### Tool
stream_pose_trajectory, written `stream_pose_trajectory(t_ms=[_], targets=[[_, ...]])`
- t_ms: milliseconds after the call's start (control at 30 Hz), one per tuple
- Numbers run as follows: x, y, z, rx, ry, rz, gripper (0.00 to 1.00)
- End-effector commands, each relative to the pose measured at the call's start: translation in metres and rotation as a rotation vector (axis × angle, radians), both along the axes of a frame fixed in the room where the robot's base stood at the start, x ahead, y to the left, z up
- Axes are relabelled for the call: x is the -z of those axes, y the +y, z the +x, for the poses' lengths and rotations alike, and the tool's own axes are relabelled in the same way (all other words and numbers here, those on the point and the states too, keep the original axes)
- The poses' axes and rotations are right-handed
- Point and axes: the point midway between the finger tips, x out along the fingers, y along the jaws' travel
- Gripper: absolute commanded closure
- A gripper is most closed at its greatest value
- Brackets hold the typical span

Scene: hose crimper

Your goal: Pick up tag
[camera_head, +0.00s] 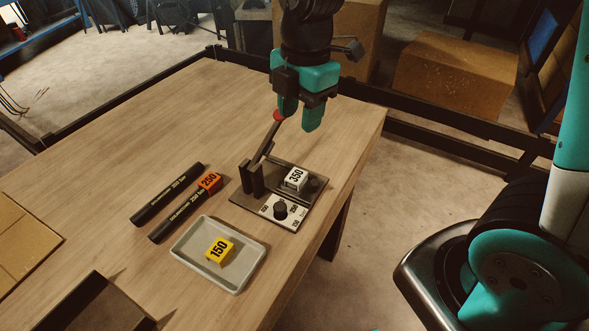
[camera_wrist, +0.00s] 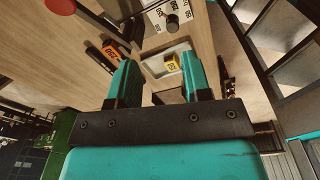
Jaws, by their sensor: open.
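A white tag marked 350 (camera_head: 295,178) sits on the dark crimper base (camera_head: 244,202), behind its dial. An orange tag marked 250 (camera_head: 209,181) is at the end of one black hose, and shows in the wrist view (camera_wrist: 110,53). A yellow tag marked 150 (camera_head: 219,250) lies in a pale tray (camera_head: 190,276); it also shows in the wrist view (camera_wrist: 172,63). My gripper (camera_head: 300,116) is open and empty, above the table beyond the crimper. Its fingers (camera_wrist: 160,78) are apart in the wrist view. No tag is between them.
The crimper's lever (camera_head: 268,138) stands tilted, its red knob (camera_head: 279,115) close beside my left finger; I cannot tell if they touch. Two black hoses (camera_head: 168,194) lie left of the crimper. A dark box (camera_head: 95,303) and cardboard (camera_head: 22,243) are at the near left. The table's far left is clear.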

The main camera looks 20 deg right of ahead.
Motion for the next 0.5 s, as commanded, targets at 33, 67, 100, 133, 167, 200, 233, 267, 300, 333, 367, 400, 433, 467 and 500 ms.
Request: stream_pose_trajectory(t_ms=[33, 67, 100, 133, 167, 200, 233, 267, 300, 333, 367, 400, 433, 467, 500], targets=[[-0.001, -0.002, 0.009, -0.078, 0.001, -0.02, 0.55], [0.0, -0.004, 0.013, -0.121, 0.001, -0.03, 0.55], [0.002, -0.006, 0.018, -0.171, 0.0, -0.041, 0.55], [0.003, -0.007, 0.021, -0.202, 0.0, -0.047, 0.55], [0.003, -0.008, 0.023, -0.226, 0.0, -0.053, 0.55], [0.005, -0.008, 0.025, -0.252, 0.001, -0.059, 0.55], [0.007, -0.009, 0.026, -0.267, 0.002, -0.061, 0.55], [0.009, -0.009, 0.027, -0.276, 0.002, -0.063, 0.55], [0.014, -0.009, 0.028, -0.285, 0.003, -0.065, 0.55], [0.018, -0.009, 0.027, -0.288, 0.005, -0.066, 0.55], [0.024, -0.009, 0.027, -0.289, 0.006, -0.066, 0.55], [0.032, -0.009, 0.026, -0.289, 0.007, -0.065, 0.55], [0.038, -0.009, 0.027, -0.29, 0.008, -0.066, 0.55], [0.046, -0.009, 0.026, -0.289, 0.01, -0.065, 0.55], [0.055, -0.009, 0.026, -0.289, 0.01, -0.065, 0.55]])
